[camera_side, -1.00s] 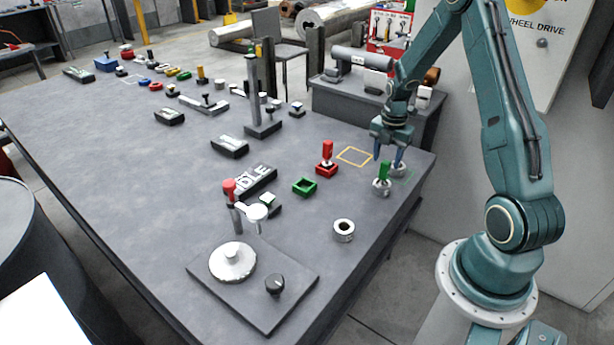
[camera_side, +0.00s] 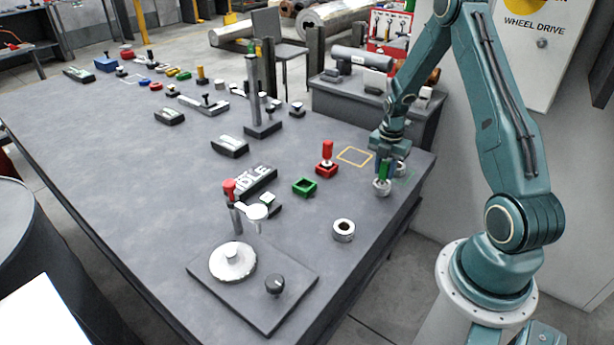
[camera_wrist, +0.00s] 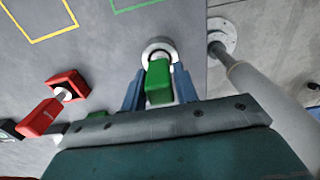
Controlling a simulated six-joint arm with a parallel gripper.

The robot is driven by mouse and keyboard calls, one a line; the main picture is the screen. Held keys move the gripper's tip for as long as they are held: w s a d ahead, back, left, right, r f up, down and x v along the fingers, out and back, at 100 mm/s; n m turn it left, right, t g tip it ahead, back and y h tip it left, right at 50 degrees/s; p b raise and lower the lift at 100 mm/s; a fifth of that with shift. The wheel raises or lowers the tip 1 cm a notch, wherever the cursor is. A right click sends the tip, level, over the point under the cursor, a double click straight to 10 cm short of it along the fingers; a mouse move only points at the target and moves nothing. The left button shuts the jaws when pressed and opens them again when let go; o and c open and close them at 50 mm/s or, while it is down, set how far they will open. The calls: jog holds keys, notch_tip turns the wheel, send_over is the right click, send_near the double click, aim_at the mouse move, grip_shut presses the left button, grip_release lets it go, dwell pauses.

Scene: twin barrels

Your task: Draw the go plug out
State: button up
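The green-handled go plug (camera_side: 384,173) stands upright in a grey ring-shaped barrel (camera_side: 381,188) near the table's right edge. In the wrist view the green handle (camera_wrist: 159,84) lies between my gripper's blue fingers (camera_wrist: 159,90), with the barrel's ring (camera_wrist: 160,46) just beyond it. My gripper (camera_side: 385,167) is low over the plug, its fingers on either side of the handle. They look open, with narrow gaps at the handle; firm contact does not show. A second grey ring-shaped barrel (camera_side: 343,230) stands nearer the front with its bore empty.
A red-handled plug (camera_side: 327,158) stands in a red square holder, left of my gripper. An empty green square holder (camera_side: 304,187) is nearby. Yellow (camera_side: 354,157) and green outlines mark the table. A plate with a metal disc (camera_side: 232,262) and black knob lies at the front.

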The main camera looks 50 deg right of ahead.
grip_shut()
jog(key=shift+r, duration=0.75)
dwell(0.8)
notch_tip(320, 180, up, 11)
dwell(2.6)
jog(key=shift+f, duration=0.1)
dwell(0.4)
jog(key=w+a+f+m, duration=0.1)
jog(key=w+a+m, duration=0.1)
jog(key=a+m, duration=0.4)
jog(key=w+a+f+m, duration=0.2)
jog(key=a+m, duration=0.4)
jog(key=a, duration=0.7)
jog(key=w+a+f+m, duration=0.2)
jog(key=a+m, duration=0.4)
jog(key=a, duration=0.4)
jog(key=shift+w+f, duration=0.15)
jog(key=shift+w, duration=0.55)
